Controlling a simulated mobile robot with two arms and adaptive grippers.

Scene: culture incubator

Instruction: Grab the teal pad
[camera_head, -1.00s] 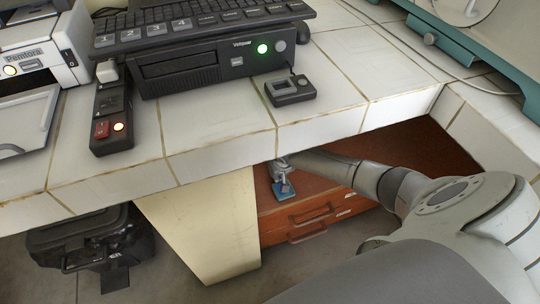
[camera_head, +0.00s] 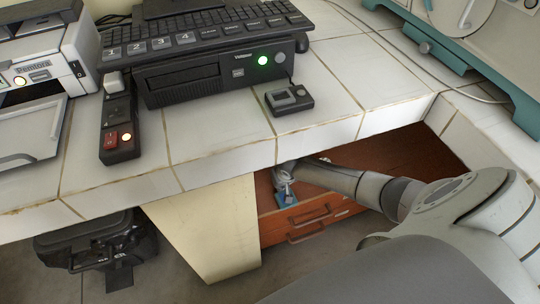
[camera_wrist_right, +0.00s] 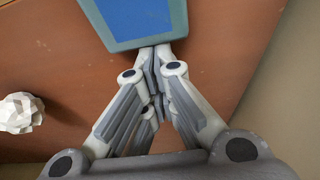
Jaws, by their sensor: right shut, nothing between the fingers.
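The teal pad (camera_head: 287,200) lies on the reddish-brown wooden top of the drawer unit under the counter. In the right wrist view the pad (camera_wrist_right: 140,22) has a blue face and a teal rim, and its upper part is cut off by the frame. My right gripper (camera_head: 284,181) reaches under the counter to the pad. In the wrist view its fingertips (camera_wrist_right: 154,58) are together and empty, right at the pad's near edge. I cannot tell whether they touch it. My left gripper is not in view.
The tiled counter edge (camera_head: 225,157) hangs over the drawer unit (camera_head: 335,208). A crumpled white object (camera_wrist_right: 19,113) lies left of the gripper. A black device (camera_head: 220,69), keyboard (camera_head: 205,33) and small black box (camera_head: 289,98) stand on the counter. A black case (camera_head: 95,247) is on the floor.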

